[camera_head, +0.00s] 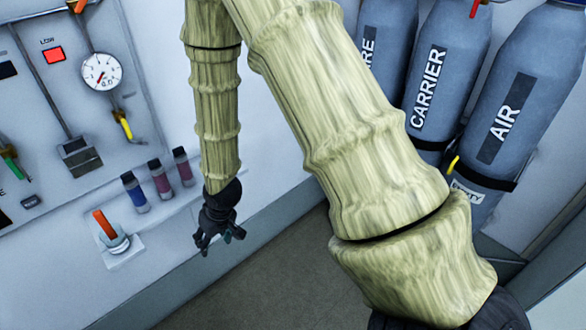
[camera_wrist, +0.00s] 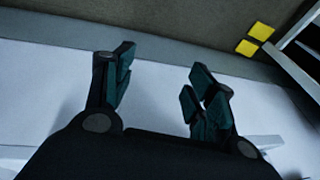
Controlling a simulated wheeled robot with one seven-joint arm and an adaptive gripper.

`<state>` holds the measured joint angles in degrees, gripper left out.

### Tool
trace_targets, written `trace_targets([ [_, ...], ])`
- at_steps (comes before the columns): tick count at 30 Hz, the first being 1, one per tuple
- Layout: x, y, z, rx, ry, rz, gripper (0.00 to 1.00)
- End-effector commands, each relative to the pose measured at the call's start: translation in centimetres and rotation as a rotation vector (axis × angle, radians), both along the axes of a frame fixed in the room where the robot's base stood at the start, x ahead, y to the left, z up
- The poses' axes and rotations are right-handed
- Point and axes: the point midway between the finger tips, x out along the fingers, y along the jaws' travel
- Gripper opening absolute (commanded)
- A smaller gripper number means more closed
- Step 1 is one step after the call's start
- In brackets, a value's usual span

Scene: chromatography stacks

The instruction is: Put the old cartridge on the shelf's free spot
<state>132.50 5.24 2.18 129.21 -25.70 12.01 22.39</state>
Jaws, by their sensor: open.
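Three small dark-capped cartridges stand in a slanting row by the pale wall in the head view: a blue one (camera_head: 135,192), a purple one (camera_head: 160,180) and a magenta one (camera_head: 183,167). I cannot tell which, if any, is the old cartridge, and no free spot shows clearly. My gripper (camera_head: 219,241) hangs fingers down to the right of and below the row, apart from it. It is open, and the wrist view also shows its spread fingers (camera_wrist: 162,92) with nothing between them.
An orange-handled valve (camera_head: 105,225) sits below the cartridges. A panel with a gauge (camera_head: 102,71) and a red LOW light (camera_head: 54,55) is at left. Grey gas cylinders (camera_head: 507,110) stand at right. Yellow squares (camera_wrist: 253,38) mark the floor near a pale metal frame (camera_wrist: 293,70).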

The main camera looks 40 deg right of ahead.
Motion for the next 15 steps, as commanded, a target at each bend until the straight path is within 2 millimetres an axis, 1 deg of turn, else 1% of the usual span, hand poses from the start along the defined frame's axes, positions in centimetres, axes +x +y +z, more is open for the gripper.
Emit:
trace_targets([
  [1, -1.8, 0.1, -2.1, 0.003, 0.025, -0.005, 0.56],
  [3, -4.0, 0.1, -4.4, 0.005, 0.05, -0.012, 0.56],
  [5, -5.9, 0.1, -6.3, 0.004, 0.069, -0.018, 0.56],
  [6, -7.2, 0.0, -7.5, 0.001, 0.081, -0.021, 0.56],
  [11, -12.8, -0.5, -11.8, -0.016, 0.131, -0.037, 0.56],
  [12, -14.2, -0.6, -12.7, -0.024, 0.143, -0.041, 0.56],
  [14, -16.4, -0.9, -14.1, -0.037, 0.161, -0.046, 0.56],
  [15, -17.9, -1.2, -14.9, -0.048, 0.174, -0.048, 0.56],
])
